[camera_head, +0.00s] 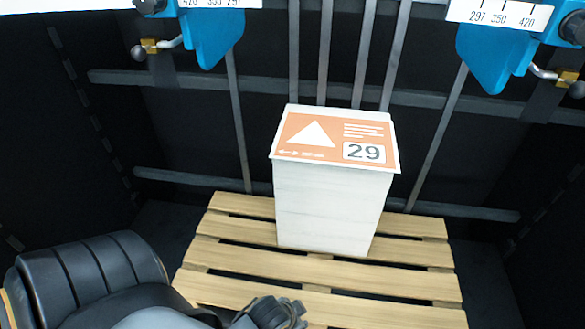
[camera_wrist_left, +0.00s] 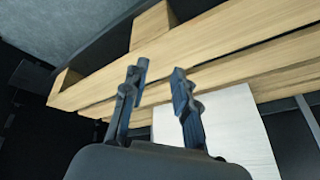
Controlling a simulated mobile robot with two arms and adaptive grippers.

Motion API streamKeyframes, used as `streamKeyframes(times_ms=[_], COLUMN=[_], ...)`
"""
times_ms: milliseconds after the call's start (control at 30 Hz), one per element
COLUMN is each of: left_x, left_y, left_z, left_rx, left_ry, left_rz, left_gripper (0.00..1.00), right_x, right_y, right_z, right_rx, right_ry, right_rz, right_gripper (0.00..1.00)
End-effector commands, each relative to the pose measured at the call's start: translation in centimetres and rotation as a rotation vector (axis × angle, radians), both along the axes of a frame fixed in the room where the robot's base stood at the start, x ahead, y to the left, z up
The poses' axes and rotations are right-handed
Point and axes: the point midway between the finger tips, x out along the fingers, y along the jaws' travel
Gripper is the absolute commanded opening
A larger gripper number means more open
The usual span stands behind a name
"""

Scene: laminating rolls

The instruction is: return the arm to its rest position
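My left arm (camera_head: 90,275) comes in from the lower left of the head view, a dark padded link in front of the pallet. Its far end (camera_head: 270,313) shows at the bottom edge, low over the front of the pallet, partly cut off. In the left wrist view my left gripper (camera_wrist_left: 159,71) has its two dark fingers spread apart, with nothing held between them. Wooden pallet slats and a white surface lie beyond the fingers. My right gripper is in neither view.
A white stack with an orange label reading 29 (camera_head: 335,200) stands upright on the wooden pallet (camera_head: 225,287). Blue brackets (camera_head: 212,38) (camera_head: 492,55) with scales hang above left and right. Grey rails and dark walls enclose the pallet.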

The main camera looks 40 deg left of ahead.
Motion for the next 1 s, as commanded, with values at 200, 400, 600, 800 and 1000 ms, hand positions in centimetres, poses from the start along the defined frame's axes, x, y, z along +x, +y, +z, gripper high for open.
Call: streamKeyframes(times_ms=[200, 400, 600, 800, 1000], left_x=[-3.8, -3.8, -3.8, -4.0, -5.8], left_y=[-1.7, -1.7, -1.7, -1.7, -1.5], left_z=[-3.3, -3.3, -3.3, -3.5, -5.8], left_rx=[-0.08, -0.081, -0.08, -0.079, -0.072], left_ry=[0.189, 0.191, 0.189, 0.195, 0.229], left_rz=[0.126, 0.129, 0.128, 0.128, 0.123], left_gripper=[0.28, 0.28, 0.28, 0.28, 0.28], right_x=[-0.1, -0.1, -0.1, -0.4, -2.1], right_y=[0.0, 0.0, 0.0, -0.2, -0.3], right_z=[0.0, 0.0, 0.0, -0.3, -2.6], right_rx=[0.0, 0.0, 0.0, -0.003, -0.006], right_ry=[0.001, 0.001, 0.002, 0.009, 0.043], right_rz=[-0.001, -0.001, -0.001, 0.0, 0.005], right_gripper=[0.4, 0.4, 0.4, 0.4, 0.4])
